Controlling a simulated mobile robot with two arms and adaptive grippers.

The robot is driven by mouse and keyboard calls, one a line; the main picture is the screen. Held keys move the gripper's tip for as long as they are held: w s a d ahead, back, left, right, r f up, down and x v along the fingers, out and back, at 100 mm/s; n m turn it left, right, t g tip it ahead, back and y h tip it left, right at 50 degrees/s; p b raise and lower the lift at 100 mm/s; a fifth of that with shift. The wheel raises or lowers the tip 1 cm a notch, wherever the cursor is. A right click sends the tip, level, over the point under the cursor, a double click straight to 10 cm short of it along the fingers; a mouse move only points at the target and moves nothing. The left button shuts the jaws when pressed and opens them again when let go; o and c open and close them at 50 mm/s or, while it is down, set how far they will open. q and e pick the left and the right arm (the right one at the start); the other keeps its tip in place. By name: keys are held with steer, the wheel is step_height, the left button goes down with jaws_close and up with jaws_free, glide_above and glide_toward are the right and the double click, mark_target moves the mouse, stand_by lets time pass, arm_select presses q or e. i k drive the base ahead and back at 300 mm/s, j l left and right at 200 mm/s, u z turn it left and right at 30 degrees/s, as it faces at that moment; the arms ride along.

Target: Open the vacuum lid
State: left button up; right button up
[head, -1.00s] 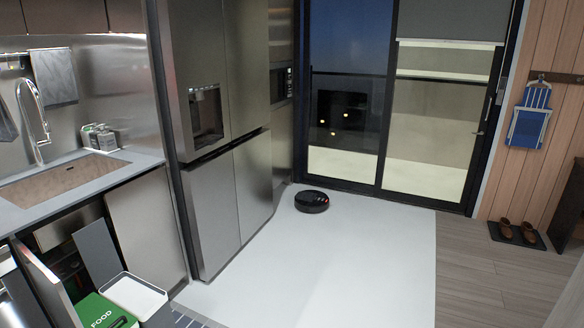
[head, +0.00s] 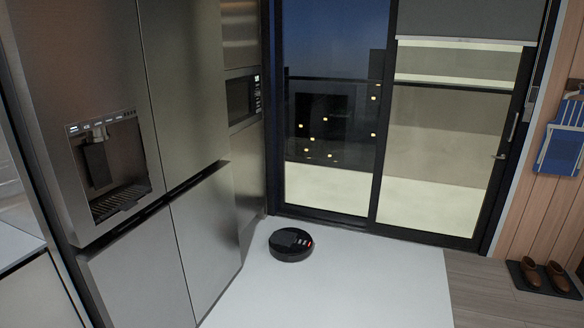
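A round black robot vacuum (head: 291,244) sits on the pale floor in the head view, between the fridge and the glass sliding door. A small red light shows on its right side. A dark grey panel shows on its top, and I cannot make out a lid edge, though the top looks closed. Neither of my grippers is in view.
A tall steel fridge (head: 195,230) with a water dispenser stands at left. A glass sliding door (head: 330,120) closes off the back. Brown shoes on a dark mat (head: 516,272) lie at right. The white floor (head: 340,290) ahead is clear.

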mark_target(281, 238)
steer(key=i, duration=2.35)
